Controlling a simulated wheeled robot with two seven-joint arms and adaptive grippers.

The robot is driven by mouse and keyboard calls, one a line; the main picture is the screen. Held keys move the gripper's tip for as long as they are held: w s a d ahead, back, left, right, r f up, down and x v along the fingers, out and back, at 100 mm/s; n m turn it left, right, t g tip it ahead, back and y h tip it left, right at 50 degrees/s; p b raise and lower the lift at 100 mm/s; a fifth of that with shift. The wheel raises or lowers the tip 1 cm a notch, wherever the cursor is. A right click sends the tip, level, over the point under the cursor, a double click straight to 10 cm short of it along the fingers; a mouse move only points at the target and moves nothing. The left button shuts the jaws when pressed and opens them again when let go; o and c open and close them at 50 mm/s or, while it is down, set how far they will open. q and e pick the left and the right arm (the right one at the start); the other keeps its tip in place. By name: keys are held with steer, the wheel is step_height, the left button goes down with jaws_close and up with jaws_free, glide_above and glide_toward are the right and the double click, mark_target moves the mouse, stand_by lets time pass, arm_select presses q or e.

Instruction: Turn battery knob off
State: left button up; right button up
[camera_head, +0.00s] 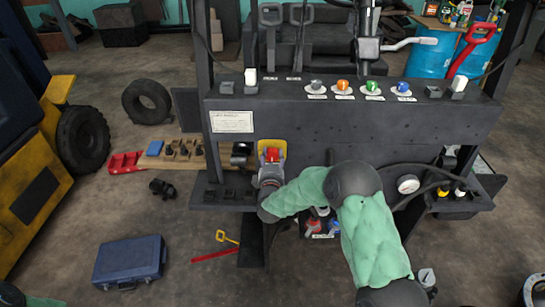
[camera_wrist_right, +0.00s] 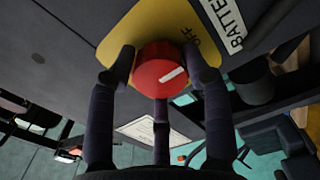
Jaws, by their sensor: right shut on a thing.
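The red battery knob (camera_head: 271,154) sits on a yellow plate (camera_head: 264,146) on the left part of the dark panel. In the right wrist view the knob (camera_wrist_right: 158,68) shows a white line on its face, slanting up to the right, roughly toward the word OFF on the yellow plate (camera_wrist_right: 125,38). A white BATTERY label (camera_wrist_right: 225,24) is beside it. My right gripper (camera_head: 271,165) is at the knob, and its fingers (camera_wrist_right: 158,82) are closed around it. My left gripper is out of view.
Orange, green and blue buttons (camera_head: 372,87) line the panel top to the right. A pressure gauge (camera_head: 408,184) and cables are at the lower right.

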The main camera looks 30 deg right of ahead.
steer(key=shift+w+a+r, duration=0.1)
steer(key=shift+w+r, duration=0.05)
steer(key=shift+r, duration=0.15)
steer(key=o, duration=1.1)
steer(key=shift+o, duration=0.2)
steer(key=shift+a+f, duration=0.1)
steer(key=shift+f, duration=0.15)
steer(key=shift+s, duration=0.2)
steer(key=v, duration=1.1)
steer(key=shift+s+a, duration=0.15)
steer(key=shift+s, duration=0.15)
